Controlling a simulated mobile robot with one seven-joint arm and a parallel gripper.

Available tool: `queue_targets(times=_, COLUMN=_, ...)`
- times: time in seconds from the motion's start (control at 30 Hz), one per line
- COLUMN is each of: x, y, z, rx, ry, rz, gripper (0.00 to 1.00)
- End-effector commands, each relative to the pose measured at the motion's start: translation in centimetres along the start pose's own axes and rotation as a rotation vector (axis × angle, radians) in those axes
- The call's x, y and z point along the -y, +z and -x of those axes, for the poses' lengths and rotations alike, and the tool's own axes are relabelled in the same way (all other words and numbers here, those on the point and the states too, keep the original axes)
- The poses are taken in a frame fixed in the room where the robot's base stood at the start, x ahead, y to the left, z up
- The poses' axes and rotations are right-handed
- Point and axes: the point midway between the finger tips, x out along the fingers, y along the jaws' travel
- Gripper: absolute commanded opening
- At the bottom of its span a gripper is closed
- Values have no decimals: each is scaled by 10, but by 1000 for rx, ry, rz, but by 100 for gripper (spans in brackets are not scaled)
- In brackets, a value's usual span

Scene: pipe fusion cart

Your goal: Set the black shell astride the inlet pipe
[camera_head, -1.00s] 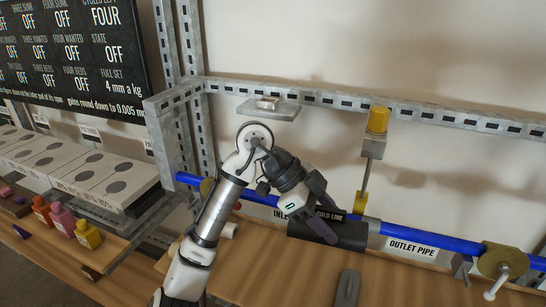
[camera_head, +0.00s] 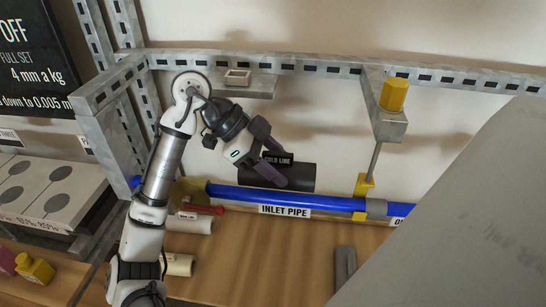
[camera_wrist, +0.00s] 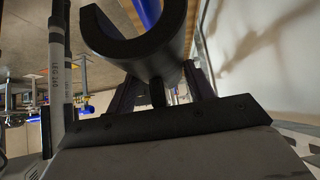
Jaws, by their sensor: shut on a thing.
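The black shell (camera_head: 300,177) is a dark half-tube with a "COLD LINE" tag, held above the blue inlet pipe (camera_head: 235,193). My gripper (camera_head: 278,170) is shut on the shell. In the wrist view the shell (camera_wrist: 150,55) shows as a C-shaped end between my fingers, its open side facing away from the palm. The blue pipe (camera_wrist: 148,12) appears beyond that opening, apart from the shell as far as I can tell.
A yellow-topped clamp post (camera_head: 394,95) stands right of the shell, with a yellow foot (camera_head: 363,187) at the pipe. A grey shelf (camera_head: 258,88) hangs behind. White rolls (camera_head: 190,224) and a grey bar (camera_head: 345,265) lie on the wooden bench (camera_head: 270,265). A large grey surface (camera_head: 470,220) blocks the right side.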

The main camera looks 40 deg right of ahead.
Motion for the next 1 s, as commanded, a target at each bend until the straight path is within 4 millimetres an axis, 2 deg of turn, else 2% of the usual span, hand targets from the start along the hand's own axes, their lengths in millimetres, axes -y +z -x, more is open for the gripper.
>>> queue_targets(times=1.0, x=0, y=47, z=-47, rx=0, ry=0, rz=0, gripper=31)
